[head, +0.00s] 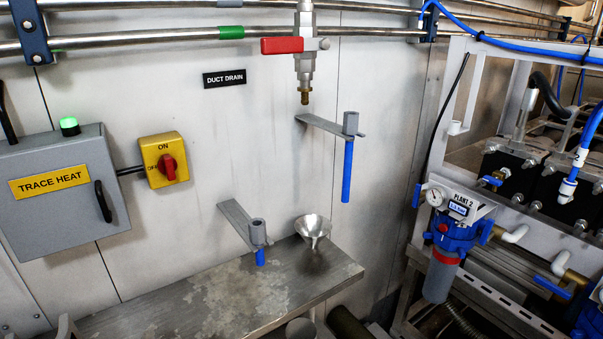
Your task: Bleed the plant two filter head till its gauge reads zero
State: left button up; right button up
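The plant two filter head (458,236) is blue and mounted on the white frame at the right, under a label (461,205) reading PLANT 2. A small round pressure gauge (436,196) with a white face sits at its upper left. The gauge is too small for me to read its needle. A small red part (443,228) shows on the front of the head; I cannot tell whether it is a bleed button. A red ring and a grey filter bowl (440,281) hang below. Neither of my grippers is clearly in view.
A steel bench (215,300) with a funnel (313,229) stands left of the filter. Two grey brackets with blue-ended tools (348,170) project from the wall. A red-handled drain valve (283,45) hangs above. White framing and blue hoses crowd the filter's right.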

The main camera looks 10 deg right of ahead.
aim_at(443, 227)
jog(key=z, duration=1.3)
